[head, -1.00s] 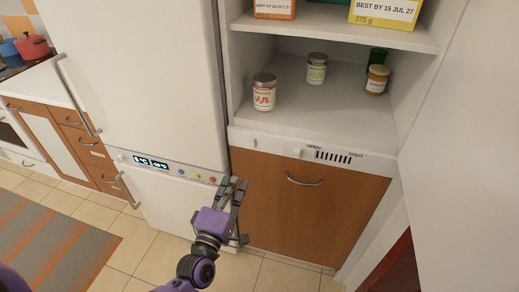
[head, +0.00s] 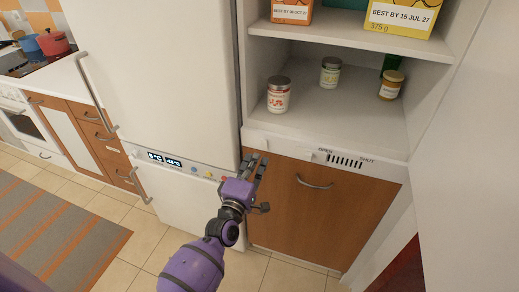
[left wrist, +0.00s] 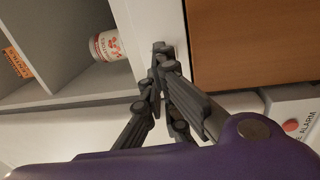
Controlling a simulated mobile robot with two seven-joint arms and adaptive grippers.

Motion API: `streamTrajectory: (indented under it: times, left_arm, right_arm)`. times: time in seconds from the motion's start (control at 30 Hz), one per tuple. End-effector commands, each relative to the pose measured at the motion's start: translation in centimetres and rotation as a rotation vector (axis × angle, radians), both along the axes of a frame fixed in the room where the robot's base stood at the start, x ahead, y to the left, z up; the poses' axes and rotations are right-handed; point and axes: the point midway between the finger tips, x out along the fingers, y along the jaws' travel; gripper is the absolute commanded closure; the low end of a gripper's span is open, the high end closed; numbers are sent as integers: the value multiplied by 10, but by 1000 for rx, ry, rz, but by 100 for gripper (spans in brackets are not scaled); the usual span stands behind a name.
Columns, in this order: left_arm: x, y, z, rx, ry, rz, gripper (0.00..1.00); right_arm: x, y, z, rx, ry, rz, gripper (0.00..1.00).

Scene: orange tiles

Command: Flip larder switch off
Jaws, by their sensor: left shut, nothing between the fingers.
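A white strip (head: 383,168) runs under the larder shelf, above a brown wooden door (head: 290,195). A slider knob (head: 320,156) sits on it beside a slotted vent marked OPEN and SHUT. A small switch-like part shows faintly near the strip's left end; its position cannot be read. My left gripper (head: 260,163) is shut and empty, just below the strip's left end. In the left wrist view my fingertips (left wrist: 160,57) are close to the white panel, beside the wooden door (left wrist: 250,42); I cannot tell whether they touch. My right gripper is not in view.
A white fridge (head: 150,75) with a display and buttons stands to the left. Jars, one with a red-patterned label (head: 278,95), stand on the shelf above. The wooden door's handle (head: 314,183) sticks out right of my gripper. A white wall (head: 475,170) is at right.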

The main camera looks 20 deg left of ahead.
Motion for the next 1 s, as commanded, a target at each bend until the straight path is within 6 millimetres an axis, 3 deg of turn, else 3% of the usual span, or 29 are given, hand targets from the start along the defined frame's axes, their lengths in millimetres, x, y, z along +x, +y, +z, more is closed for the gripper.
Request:
streamTrajectory:
  times: [0.1,0.3,1.0]
  left_arm:
    - [23,-1,5,1,-2,-1,100]
    - [45,-1,6,1,0,0,100]
    - [57,-2,9,-1,2,0,100]
  right_arm:
    - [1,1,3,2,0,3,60]
    - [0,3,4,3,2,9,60]
    - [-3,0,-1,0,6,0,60]
